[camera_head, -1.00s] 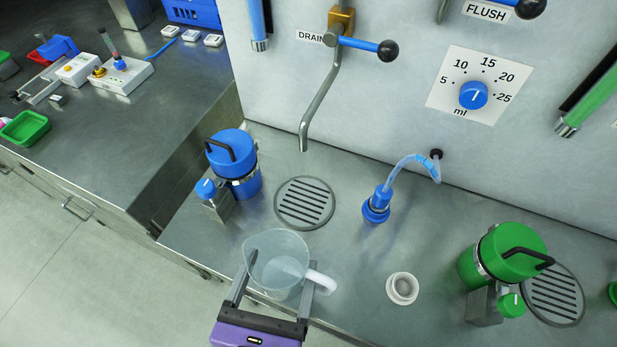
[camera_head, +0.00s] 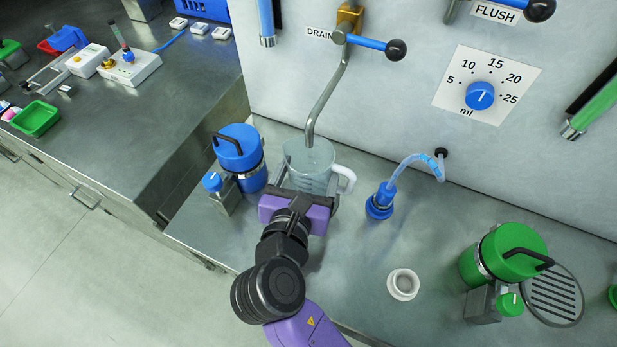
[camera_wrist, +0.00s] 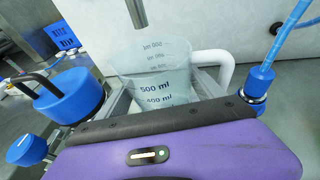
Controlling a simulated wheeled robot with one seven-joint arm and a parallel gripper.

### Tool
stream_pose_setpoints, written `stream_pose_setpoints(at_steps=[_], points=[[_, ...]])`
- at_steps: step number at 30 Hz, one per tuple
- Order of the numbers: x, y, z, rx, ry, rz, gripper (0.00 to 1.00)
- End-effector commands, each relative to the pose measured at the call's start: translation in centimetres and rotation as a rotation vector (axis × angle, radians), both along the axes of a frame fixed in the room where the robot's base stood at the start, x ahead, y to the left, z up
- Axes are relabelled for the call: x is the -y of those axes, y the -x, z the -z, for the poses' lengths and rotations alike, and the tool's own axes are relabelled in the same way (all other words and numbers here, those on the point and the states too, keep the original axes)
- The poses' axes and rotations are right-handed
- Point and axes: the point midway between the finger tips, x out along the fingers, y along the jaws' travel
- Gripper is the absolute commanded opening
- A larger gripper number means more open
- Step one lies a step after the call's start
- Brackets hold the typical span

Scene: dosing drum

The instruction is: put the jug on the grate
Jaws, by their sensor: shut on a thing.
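The clear jug (camera_head: 311,166) with a white handle stands upright under the drain spout, where the left grate was seen earlier. It also shows in the wrist view (camera_wrist: 160,75), with volume marks on its wall. My gripper (camera_head: 305,187) is shut on the jug, one finger on each side. The wrist view shows my gripper (camera_wrist: 165,105) close against the jug's near side. The grate under the jug is hidden by the jug and my gripper, so I cannot tell whether the jug touches it.
The drain spout (camera_head: 326,100) comes down right at the jug's mouth. A blue canister (camera_head: 241,160) stands close on the left, and a blue nozzle with a hose (camera_head: 380,201) on the right. A white ring (camera_head: 403,284), a green canister (camera_head: 500,255) and another grate (camera_head: 552,296) lie further right.

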Motion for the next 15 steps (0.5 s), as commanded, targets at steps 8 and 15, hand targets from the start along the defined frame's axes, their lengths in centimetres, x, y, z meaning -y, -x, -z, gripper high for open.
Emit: stream_pose_setpoints(at_steps=[8, 15], points=[[0.0, 0.1, 3.3, -0.002, 0.004, -0.001, 0.35], [0.0, 0.1, 3.3, 0.000, 0.001, -0.001, 0.35]])
